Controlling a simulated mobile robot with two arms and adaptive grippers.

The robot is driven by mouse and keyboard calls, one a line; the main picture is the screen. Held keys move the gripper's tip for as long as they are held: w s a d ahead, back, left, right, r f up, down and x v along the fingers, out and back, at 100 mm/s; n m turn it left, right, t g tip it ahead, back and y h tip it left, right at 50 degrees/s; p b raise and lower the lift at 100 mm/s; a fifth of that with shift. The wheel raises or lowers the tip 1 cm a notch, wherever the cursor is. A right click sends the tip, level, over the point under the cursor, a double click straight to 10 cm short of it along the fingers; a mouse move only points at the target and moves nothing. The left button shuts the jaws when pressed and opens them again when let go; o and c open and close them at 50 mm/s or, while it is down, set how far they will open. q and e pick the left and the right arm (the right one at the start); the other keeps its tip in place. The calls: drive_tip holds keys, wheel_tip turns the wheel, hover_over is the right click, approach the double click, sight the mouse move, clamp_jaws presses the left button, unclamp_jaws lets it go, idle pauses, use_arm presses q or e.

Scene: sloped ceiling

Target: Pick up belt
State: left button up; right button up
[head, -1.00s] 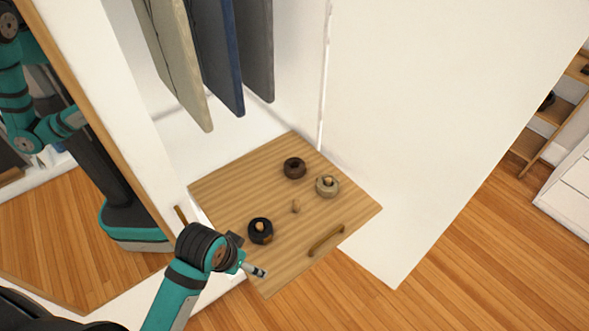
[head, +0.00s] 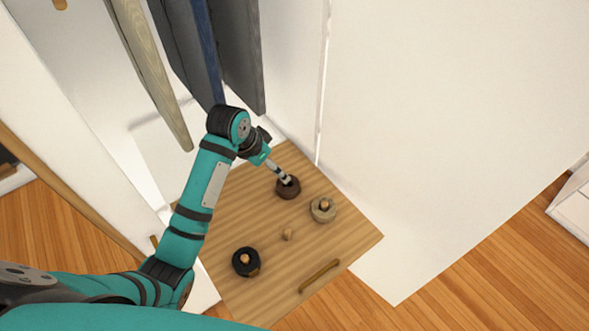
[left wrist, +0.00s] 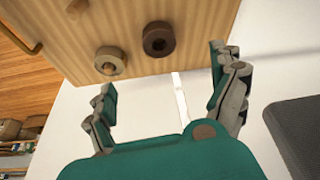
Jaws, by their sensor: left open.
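Three rolled belts sit on a wooden board with pegs. The dark brown belt (head: 288,190) is at the back, the beige belt (head: 322,210) is to its right and the black belt (head: 246,262) is at the front left. My left gripper (head: 286,179) is over the brown belt in the head view and hides part of it. In the left wrist view the gripper (left wrist: 165,80) is open, and the brown belt (left wrist: 159,39) and beige belt (left wrist: 110,61) lie beyond the fingertips, apart from them. My right gripper is not in view.
The wooden board (head: 225,290) has a handle (head: 320,275) at its front edge and a bare peg (head: 288,235) in the middle. Hanging garments (head: 235,55) are close above my left arm. A white panel (head: 440,130) stands to the right.

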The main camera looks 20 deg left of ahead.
use_arm(q)
approach(288, 184)
drive_tip(key=shift+d+f, duration=0.75)
drive_tip(key=shift+f, duration=0.65)
drive_tip(key=x, duration=0.3)
drive_tip(key=shift+w+f, duration=0.15)
drive_tip(key=shift+f, duration=0.1)
drive_tip(key=shift+w+d+f, duration=0.15)
drive_tip(key=shift+f, duration=0.25)
drive_tip(key=c, duration=1.3)
drive_tip(key=shift+c, duration=0.3)
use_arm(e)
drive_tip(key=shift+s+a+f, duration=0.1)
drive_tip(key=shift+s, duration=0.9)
use_arm(q)
drive_tip(key=shift+r, duration=0.15)
